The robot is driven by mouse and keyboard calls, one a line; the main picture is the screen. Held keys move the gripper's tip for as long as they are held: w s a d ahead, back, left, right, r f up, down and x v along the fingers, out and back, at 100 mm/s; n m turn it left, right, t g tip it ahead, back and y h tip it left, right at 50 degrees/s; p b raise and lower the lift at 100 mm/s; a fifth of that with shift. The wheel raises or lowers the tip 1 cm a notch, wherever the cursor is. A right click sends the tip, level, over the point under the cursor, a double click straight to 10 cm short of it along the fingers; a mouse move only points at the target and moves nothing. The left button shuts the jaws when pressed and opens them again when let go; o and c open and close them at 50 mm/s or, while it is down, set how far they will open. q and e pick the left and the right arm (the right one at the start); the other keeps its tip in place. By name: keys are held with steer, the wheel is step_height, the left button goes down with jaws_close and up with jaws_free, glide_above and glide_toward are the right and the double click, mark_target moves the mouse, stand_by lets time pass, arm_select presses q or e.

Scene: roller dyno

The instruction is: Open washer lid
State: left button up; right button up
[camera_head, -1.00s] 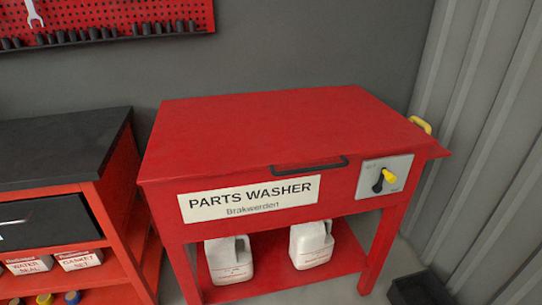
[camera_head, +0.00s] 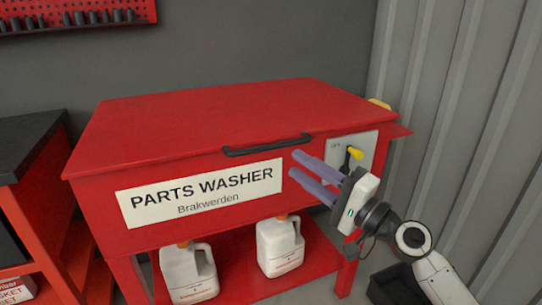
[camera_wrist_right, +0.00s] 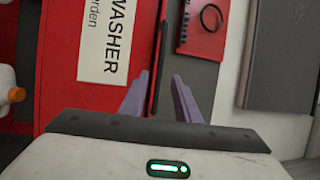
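The red parts washer (camera_head: 90,190) stands against the wall with its lid (camera_head: 230,110) down. A black bar handle (camera_head: 268,146) runs along the lid's front edge, above the PARTS WASHER label (camera_head: 200,192). My right gripper (camera_head: 294,164) is open and empty, in front of the washer, just right of and below the handle in the head view. In the right wrist view its two purple fingers (camera_wrist_right: 160,82) are apart, with a dark bar between and beyond them; whether they touch it I cannot tell. My left gripper is not in view.
A control plate with a yellow-tipped knob (camera_head: 354,153) is on the washer's front, partly behind my right gripper. White jugs (camera_head: 280,247) stand on the lower shelf. A dark-topped bench (camera_head: 30,140) is at left, a corrugated wall (camera_head: 440,100) at right.

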mark_target(273, 148)
steer(key=x, duration=0.9)
steer(key=shift+w+a, duration=0.25)
steer(key=shift+a, duration=0.05)
steer(key=shift+r, duration=0.1)
jaws_close()
